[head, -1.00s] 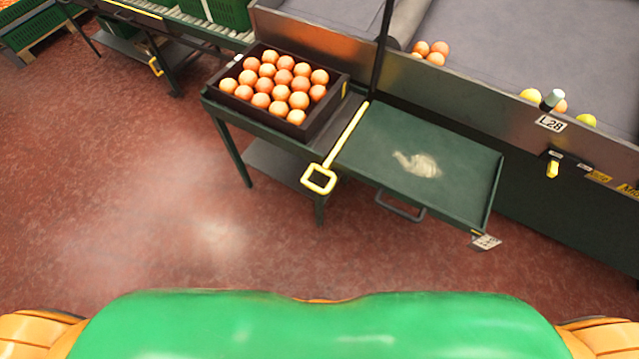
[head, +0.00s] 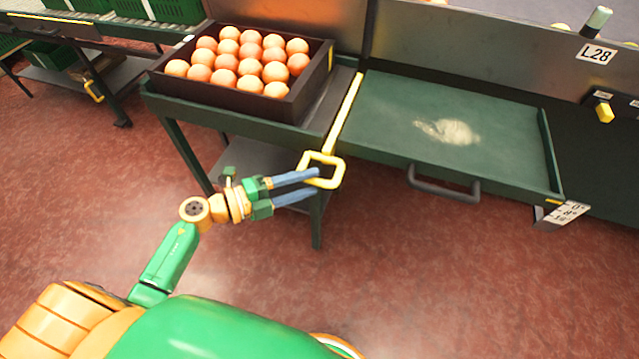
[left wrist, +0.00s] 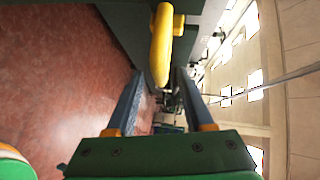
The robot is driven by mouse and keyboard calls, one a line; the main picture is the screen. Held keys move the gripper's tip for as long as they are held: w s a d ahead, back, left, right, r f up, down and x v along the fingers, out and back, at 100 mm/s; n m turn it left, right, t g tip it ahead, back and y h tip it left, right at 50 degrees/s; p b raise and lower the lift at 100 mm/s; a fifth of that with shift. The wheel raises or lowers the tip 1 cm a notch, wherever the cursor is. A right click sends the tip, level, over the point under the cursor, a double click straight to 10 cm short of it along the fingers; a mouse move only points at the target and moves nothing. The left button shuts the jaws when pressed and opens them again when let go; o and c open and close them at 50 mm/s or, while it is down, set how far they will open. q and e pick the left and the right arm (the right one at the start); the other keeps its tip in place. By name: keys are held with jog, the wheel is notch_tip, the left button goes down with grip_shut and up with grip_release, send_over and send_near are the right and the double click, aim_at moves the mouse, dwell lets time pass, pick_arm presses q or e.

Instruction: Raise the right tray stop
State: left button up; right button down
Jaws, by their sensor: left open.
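The right tray stop is a yellow bar with a square loop handle (head: 323,170). The bar lies flat along the seam between the dark crate's stand and the green tray (head: 390,105), with the loop at the front edge. My left gripper (head: 316,183) is open, its blue fingers reaching the loop from the left. In the left wrist view the yellow loop (left wrist: 161,45) shows ahead, between the lines of the two fingers. Whether a finger touches it I cannot tell. My right gripper is out of view.
A dark crate of oranges (head: 323,75) stands left of the stop. The green tray holds a pale smear (head: 447,131) and has a grey front handle (head: 443,188). Red floor in front is free.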

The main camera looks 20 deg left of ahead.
pick_arm(q)
jog(key=x, duration=0.2)
jog(key=shift+w+d, duration=0.15)
jog(key=shift+w, duration=0.1)
grip_shut()
dwell(0.3)
dwell(0.9)
